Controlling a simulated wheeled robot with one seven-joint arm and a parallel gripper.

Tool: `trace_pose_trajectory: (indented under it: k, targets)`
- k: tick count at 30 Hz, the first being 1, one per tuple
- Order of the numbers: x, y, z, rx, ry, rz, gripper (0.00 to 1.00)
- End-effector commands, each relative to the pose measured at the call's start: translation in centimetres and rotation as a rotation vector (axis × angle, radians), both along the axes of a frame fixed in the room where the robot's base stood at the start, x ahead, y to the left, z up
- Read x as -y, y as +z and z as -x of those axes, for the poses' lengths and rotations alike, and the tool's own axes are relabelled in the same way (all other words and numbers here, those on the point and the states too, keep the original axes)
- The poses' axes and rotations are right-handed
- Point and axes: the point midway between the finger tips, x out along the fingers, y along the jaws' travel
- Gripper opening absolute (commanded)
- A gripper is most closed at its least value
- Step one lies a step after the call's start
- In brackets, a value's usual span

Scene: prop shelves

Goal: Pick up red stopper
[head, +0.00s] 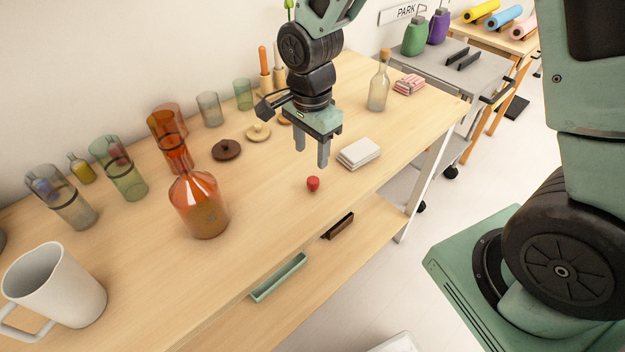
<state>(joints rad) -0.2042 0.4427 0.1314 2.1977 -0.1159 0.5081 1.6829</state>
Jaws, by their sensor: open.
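The red stopper (313,184) is a small rounded red piece lying on the wooden table top, close to its front edge. My gripper (311,158) points down above the table with its two grey fingers spread apart and nothing between them. In the head view its fingertips show just above the stopper in the picture, and a gap separates them from it. The exact height of the fingers over the table is hard to tell. The stopper is fully in view.
White tiles (358,153) lie stacked to the right of the stopper. An orange bottle (200,208) stands to the left, and a corked clear bottle (379,85) stands behind at right. Dark and pale lids (226,150) lie behind left. The table around the stopper is clear.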

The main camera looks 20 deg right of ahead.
Motion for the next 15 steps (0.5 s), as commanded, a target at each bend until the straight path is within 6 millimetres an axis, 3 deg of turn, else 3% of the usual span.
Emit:
trace_pose_trajectory:
  k: [4, 15]
  targets:
    - [0.0, -2.6, 0.1, -0.004, 0.002, 0.001, 0.50]
    - [0.1, -5.5, 0.4, -0.005, 0.002, 0.001, 0.50]
